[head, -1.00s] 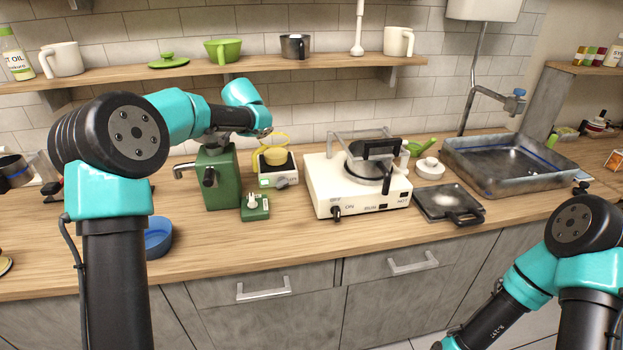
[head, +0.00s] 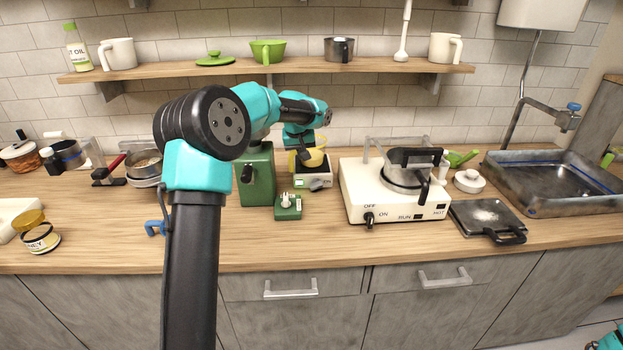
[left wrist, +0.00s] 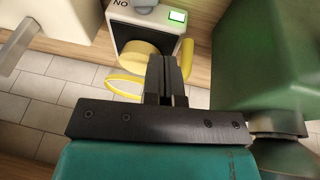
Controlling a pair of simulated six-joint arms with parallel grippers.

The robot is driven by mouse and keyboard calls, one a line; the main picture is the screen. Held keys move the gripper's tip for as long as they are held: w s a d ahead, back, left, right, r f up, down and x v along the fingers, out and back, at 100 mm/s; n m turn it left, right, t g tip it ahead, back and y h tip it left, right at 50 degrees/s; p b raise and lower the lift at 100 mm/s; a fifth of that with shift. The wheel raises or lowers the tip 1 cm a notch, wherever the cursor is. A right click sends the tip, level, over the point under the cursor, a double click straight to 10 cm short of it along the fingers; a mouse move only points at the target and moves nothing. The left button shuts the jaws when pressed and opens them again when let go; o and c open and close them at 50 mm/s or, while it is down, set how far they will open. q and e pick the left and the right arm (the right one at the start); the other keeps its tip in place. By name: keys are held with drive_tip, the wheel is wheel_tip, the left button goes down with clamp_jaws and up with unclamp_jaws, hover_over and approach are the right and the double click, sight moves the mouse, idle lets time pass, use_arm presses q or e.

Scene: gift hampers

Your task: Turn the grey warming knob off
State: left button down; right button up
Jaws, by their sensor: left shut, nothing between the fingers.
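The grey knob (head: 316,185) sits on the front of a small white-and-black warmer (head: 300,180) at the back of the counter. In the left wrist view the knob (left wrist: 145,4) is at the top edge, partly cut off, beside an ON label and a lit green display. A yellow cup (head: 317,157) stands on the warmer. My left gripper (head: 303,156) is shut and empty, overlapping the cup in the head view. In the left wrist view its closed fingers (left wrist: 168,70) are beside the cup, apart from the knob.
A green machine (head: 256,175) stands close left of the warmer, with a small green box (head: 288,207) in front. A white cooker (head: 395,200) with a pot (head: 405,170) stands to the right. The shelf (head: 270,72) runs above. The front counter is mostly clear.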

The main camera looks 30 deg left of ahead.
use_arm(q)
hover_over(311, 186)
drive_tip(key=s, duration=0.2)
drive_tip(key=f, duration=0.6)
drive_tip(key=a+f, duration=0.1)
drive_tip(key=f, duration=0.2)
drive_tip(key=shift+w+f, duration=0.15)
drive_tip(key=shift+f, duration=0.1)
drive_tip(key=shift+w+d+f, duration=0.15)
drive_tip(key=shift+d+f, duration=0.05)
drive_tip(key=shift+f, duration=0.4)
drive_tip(key=shift+w+d+f, duration=0.1)
drive_tip(key=shift+d+f, duration=0.15)
drive_tip(key=shift+f, duration=0.4)
drive_tip(key=shift+w+d+f, duration=0.15)
drive_tip(key=shift+d+f, duration=0.05)
drive_tip(key=shift+f, duration=0.4)
drive_tip(key=shift+a, duration=0.1)
drive_tip(key=shift+s+a, duration=0.1)
